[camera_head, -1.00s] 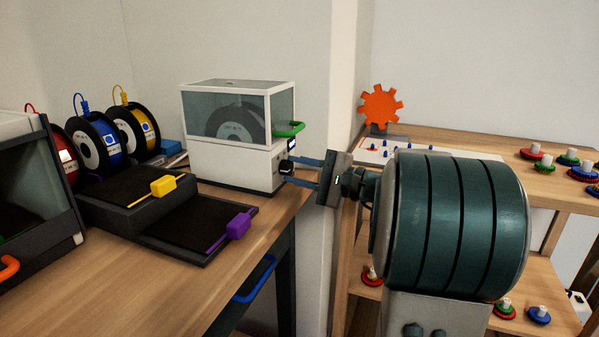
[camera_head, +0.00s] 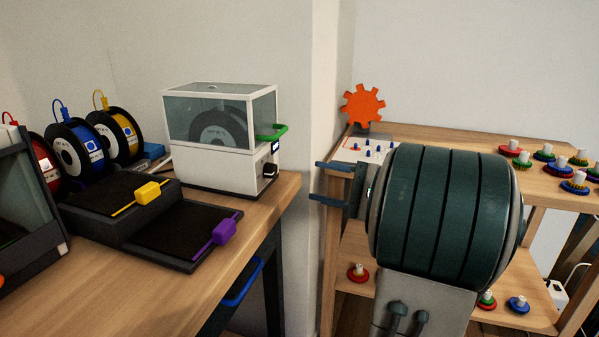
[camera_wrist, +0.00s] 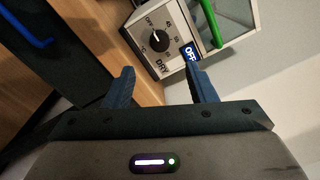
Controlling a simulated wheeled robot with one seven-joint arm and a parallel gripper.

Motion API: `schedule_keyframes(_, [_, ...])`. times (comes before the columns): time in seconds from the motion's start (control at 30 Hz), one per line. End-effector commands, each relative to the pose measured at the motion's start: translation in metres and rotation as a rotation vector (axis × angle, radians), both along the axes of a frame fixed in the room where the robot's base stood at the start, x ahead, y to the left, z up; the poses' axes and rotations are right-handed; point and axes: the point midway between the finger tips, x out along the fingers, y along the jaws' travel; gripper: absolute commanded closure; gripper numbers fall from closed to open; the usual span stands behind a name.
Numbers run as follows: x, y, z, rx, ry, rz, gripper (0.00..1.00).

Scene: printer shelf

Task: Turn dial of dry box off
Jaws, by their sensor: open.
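The dry box (camera_head: 218,166) is a white case with a clear lid and a spool inside, standing at the right end of the desk. Its black dial (camera_head: 270,169) is on the right-hand face. In the wrist view the dial (camera_wrist: 156,40) shows with a printed scale around it, and the small display (camera_wrist: 190,52) reads OFF. My gripper (camera_head: 332,181) is open and empty, to the right of the dry box and clear of it. In the wrist view its two blue fingers (camera_wrist: 160,84) are spread apart below the dial, not touching it.
A green handle (camera_head: 272,132) sticks out from the dry box lid above the dial. Black plates with yellow (camera_head: 148,192) and purple (camera_head: 224,231) tabs lie on the desk (camera_head: 120,280). A shelf (camera_head: 450,143) with an orange gear (camera_head: 363,105) stands behind my arm.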

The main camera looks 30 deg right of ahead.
Motion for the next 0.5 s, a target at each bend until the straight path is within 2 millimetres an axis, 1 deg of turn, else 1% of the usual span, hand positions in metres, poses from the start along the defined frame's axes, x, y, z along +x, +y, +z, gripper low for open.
schedule_keyframes(0.03, [-0.007,-0.008,0.001,0.001,0.002,-0.003,0.49])
schedule_keyframes(0.1, [-0.016,-0.016,0.0,0.002,0.002,-0.003,0.49])
schedule_keyframes(0.2, [-0.025,-0.024,-0.001,0.0,0.001,-0.001,0.49])
schedule_keyframes(0.33, [-0.031,-0.029,-0.002,0.0,0.001,-0.001,0.49])
schedule_keyframes(0.5, [-0.032,-0.03,-0.003,0.0,0.001,0.0,0.49])
